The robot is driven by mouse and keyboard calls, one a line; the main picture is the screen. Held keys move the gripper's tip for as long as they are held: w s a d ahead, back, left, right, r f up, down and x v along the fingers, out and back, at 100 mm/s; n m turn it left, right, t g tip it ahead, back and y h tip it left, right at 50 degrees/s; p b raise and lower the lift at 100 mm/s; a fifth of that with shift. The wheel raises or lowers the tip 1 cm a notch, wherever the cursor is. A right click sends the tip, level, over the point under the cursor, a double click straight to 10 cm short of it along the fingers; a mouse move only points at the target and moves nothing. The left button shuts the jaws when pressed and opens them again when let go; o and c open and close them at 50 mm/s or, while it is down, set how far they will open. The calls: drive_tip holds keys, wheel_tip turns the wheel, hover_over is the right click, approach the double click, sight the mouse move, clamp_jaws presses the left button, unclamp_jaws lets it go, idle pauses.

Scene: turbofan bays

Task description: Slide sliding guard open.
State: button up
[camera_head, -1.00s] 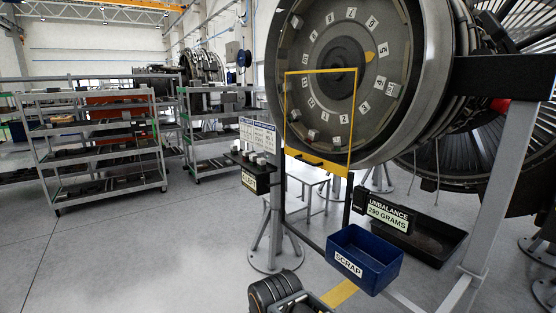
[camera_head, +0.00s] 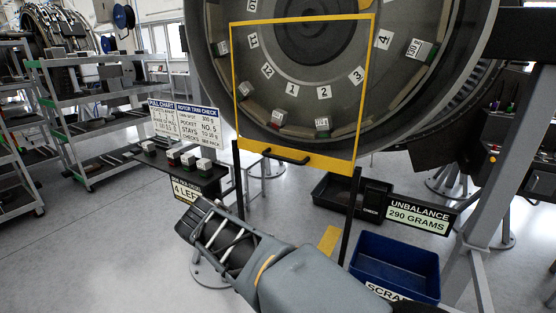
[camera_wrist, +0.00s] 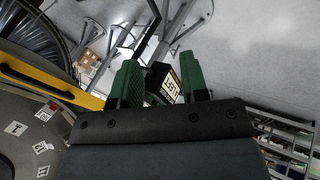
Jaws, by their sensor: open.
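The sliding guard (camera_head: 325,162) is a clear panel in a yellow frame. It stands in front of the numbered fan disc (camera_head: 310,62) and covers its lower part. A black bar handle (camera_head: 287,156) is fixed on its lower yellow edge. The handle also shows at the left of the wrist view (camera_wrist: 28,80). My gripper's green fingers (camera_wrist: 159,62) are apart and empty in the wrist view, with the handle off to their left, not between them. In the head view my arm is below and in front of the guard; its fingertips cannot be made out.
A small shelf (camera_head: 160,165) with several blocks and a "4 LEFT" sign stands left of the guard. Black posts (camera_head: 350,215) run below the guard. A blue scrap bin (camera_head: 395,262) and a black tray (camera_head: 330,195) lie to the right. Open floor is at left.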

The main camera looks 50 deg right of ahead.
sight(282, 159)
drive_tip(key=w+d+r+n+h, duration=0.1)
drive_tip(key=w+d+r+h, duration=0.2)
drive_tip(key=d+r, duration=0.15)
drive_tip(key=w+d+r+h+b, duration=0.1)
drive_tip(key=w+d+r+h, duration=0.15)
drive_tip(key=d, duration=0.35)
drive_tip(key=w+d+r+n+h, duration=0.1)
drive_tip(key=w+d+r+h, duration=0.1)
drive_tip(key=d+r+h, duration=0.3)
drive_tip(key=shift+y, duration=0.55)
drive_tip(key=p+x, duration=0.1)
drive_tip(key=x, duration=0.5)
drive_tip(key=p+x, duration=0.1)
drive_tip(key=x, duration=0.5)
drive_tip(key=shift+w+d+f, duration=0.15)
drive_tip(key=shift+d+f, duration=0.15)
drive_tip(key=shift+d, duration=0.05)
drive_tip(key=shift+w+d+f+p, duration=0.2)
drive_tip(key=shift+d+p, duration=0.1)
drive_tip(key=shift+d, duration=0.3)
drive_tip(key=shift+c, duration=0.4)
clamp_jaws()
